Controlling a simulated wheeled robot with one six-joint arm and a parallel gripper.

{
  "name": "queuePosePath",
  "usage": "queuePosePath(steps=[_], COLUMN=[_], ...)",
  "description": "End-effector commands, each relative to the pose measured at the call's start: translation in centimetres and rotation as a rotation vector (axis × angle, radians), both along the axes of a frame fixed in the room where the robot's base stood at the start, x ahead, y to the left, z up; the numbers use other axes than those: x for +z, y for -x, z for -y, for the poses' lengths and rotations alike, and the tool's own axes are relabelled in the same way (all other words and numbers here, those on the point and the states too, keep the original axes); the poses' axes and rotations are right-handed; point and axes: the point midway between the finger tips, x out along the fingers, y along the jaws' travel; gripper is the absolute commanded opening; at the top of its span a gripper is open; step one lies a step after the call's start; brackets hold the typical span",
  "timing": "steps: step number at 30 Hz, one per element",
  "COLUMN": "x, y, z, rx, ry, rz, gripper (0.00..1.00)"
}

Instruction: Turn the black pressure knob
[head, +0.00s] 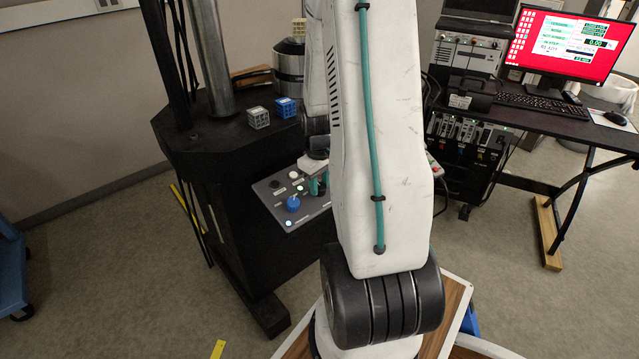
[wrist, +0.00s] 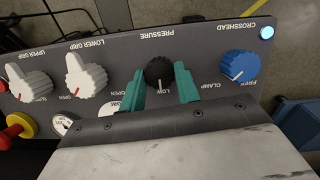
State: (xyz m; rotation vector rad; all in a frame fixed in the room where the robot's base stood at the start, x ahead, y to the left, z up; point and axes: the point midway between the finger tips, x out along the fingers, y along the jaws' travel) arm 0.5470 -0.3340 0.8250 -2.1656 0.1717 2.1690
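The black pressure knob (wrist: 159,72) sits on the grey control panel (wrist: 205,45) in the wrist view, under the label PRESSURE and beside the mark LOW. My gripper (wrist: 161,82) has two teal fingers, one on each side of the knob. The fingers are apart with the knob between their tips; whether they touch it I cannot tell. In the head view my arm covers much of the panel (head: 272,190), and a teal part of my gripper (head: 317,186) shows at its right. The black knob is not clearly visible there.
A blue knob (wrist: 240,66) is right of the fingers, and two white knobs (wrist: 86,76) are left. A red and yellow button (wrist: 18,128) is at the far left. Two lattice cubes, grey (head: 258,118) and blue (head: 286,107), stand on the black machine base above the panel.

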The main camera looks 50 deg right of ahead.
Motion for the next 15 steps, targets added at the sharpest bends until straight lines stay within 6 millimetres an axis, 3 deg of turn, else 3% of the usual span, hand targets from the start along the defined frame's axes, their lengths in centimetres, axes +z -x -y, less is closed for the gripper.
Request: queuePosePath(steps=[15], x=[0.03], y=[0.02], z=[0.13], rx=[-0.132], ry=[-0.034], rz=[0.008], gripper=[0.09])
